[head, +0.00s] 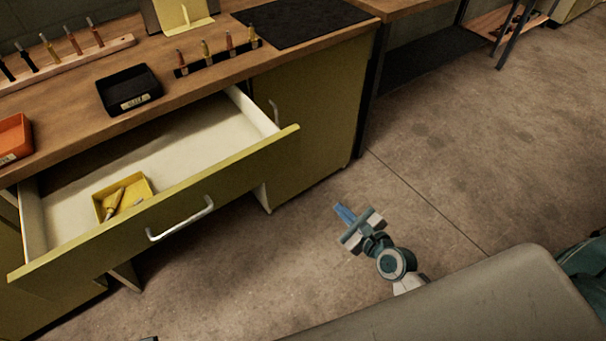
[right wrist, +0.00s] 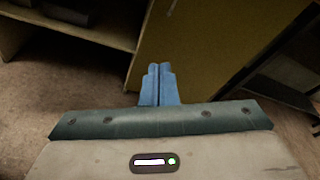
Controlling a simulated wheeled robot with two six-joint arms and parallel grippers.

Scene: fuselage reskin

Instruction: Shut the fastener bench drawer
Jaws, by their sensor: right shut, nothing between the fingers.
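The fastener bench drawer (head: 165,205) is pulled well out of the bench. Its front is olive green with a pale metal handle (head: 181,219), and its inside is white. A small yellow bin (head: 124,197) with a yellow-handled item in it sits inside the drawer, towards the left. My right gripper (head: 344,213) is shut and empty, out over the floor to the right of the drawer front and apart from it. Its blue fingers (right wrist: 159,84) are together in the right wrist view, pointing towards the bench's green side. My left gripper is not in view.
The wooden bench top (head: 75,95) carries a black tray (head: 129,89), an orange bin (head: 13,138), racks of upright tools and a dark mat (head: 300,20). A green cabinet door (head: 310,125) is right of the drawer. The concrete floor (head: 470,150) on the right is open.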

